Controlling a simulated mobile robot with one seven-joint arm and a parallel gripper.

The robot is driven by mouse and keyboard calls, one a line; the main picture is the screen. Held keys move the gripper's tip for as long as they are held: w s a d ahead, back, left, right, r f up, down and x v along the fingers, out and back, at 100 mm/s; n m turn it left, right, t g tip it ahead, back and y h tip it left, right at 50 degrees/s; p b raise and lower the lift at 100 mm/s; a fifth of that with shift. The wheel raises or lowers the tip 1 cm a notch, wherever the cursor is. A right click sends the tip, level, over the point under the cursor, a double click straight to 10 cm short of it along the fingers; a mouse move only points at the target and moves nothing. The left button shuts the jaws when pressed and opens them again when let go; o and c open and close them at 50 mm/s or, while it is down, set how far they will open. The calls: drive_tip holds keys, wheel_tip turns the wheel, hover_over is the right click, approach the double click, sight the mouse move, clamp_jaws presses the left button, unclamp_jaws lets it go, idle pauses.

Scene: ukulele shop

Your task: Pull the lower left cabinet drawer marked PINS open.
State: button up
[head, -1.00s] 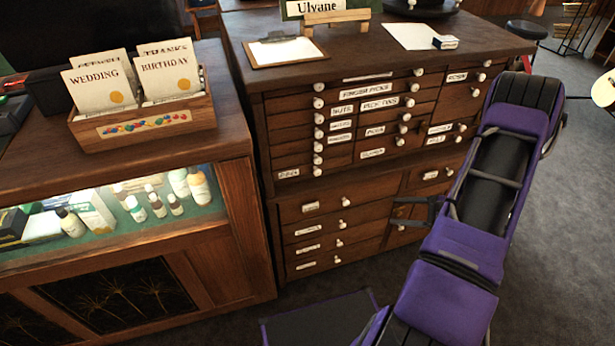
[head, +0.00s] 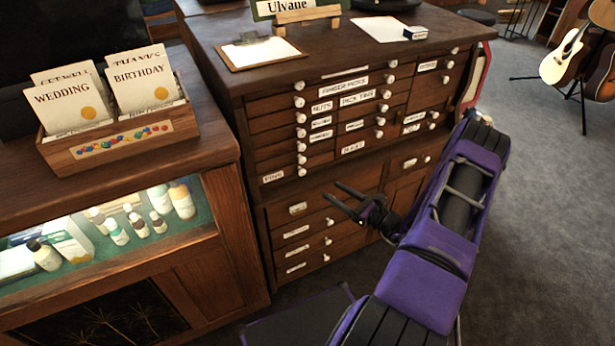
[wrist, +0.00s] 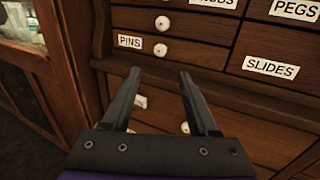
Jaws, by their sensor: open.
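The PINS drawer (head: 284,175) is the lowest small drawer at the left of the wooden cabinet, with a white label and a round white knob (head: 302,172). It looks shut. In the wrist view its PINS label (wrist: 130,41) and knob (wrist: 160,50) are just above and beyond my fingertips. My gripper (head: 343,194) is open and empty, in front of the cabinet, to the right of and a little lower than the PINS knob. In the wrist view the two fingers (wrist: 159,75) point toward the drawer front, apart from the knob.
A glass display counter (head: 100,240) with bottles stands close at the left. Larger drawers (head: 310,235) lie below. A SLIDES drawer (wrist: 271,67) is to the right. A clipboard (head: 260,52) lies on the cabinet top. Carpet (head: 530,230) at right is clear.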

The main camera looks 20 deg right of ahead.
sight(303, 174)
drive_tip(key=x, duration=1.1)
drive_tip(key=shift+w+a, duration=0.1)
clamp_jaws()
idle(1.0)
